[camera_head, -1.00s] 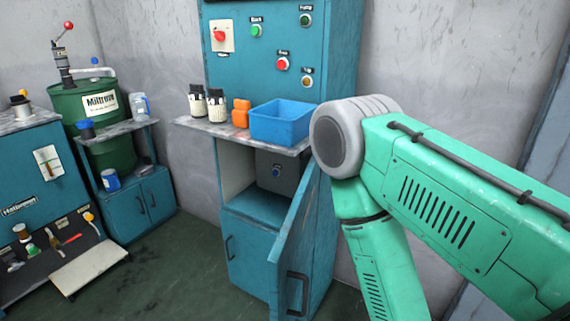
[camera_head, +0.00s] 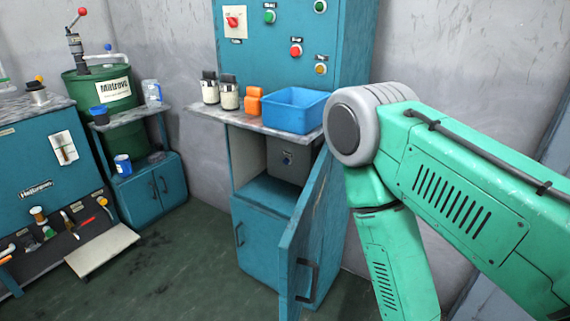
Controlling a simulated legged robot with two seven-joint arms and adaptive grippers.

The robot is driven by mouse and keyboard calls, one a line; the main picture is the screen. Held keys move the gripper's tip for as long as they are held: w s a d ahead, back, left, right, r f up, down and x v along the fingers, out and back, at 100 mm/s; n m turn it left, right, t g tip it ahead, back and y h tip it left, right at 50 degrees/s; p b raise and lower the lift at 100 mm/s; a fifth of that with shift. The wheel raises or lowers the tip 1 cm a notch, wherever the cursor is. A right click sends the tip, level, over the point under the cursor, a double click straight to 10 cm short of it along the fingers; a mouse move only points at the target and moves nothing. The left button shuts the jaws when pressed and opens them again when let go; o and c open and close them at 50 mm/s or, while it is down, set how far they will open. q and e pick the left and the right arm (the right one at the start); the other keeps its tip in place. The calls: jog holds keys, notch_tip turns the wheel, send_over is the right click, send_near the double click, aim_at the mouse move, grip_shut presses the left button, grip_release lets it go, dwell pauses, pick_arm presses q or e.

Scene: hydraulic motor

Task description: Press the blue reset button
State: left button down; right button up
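The blue reset button (camera_head: 288,161) looks like a small dark blue knob on the front of a grey box (camera_head: 295,150). The box sits inside the open upper compartment of the teal cabinet (camera_head: 258,232). The cabinet door (camera_head: 309,235) stands swung open toward me, to the right of the compartment. My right arm enters from the right and bends down in front of the cabinet's right side. Its gripper is below the picture, out of sight. My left arm and gripper are not in view.
A shelf (camera_head: 238,119) above the compartment holds a blue bin (camera_head: 297,110), an orange object (camera_head: 254,101) and two jars. The panel above has a red switch (camera_head: 232,21) and several buttons. A green barrel (camera_head: 80,85) and workbench stand left. Floor before the cabinet is clear.

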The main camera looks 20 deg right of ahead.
grip_shut()
dwell(1.1)
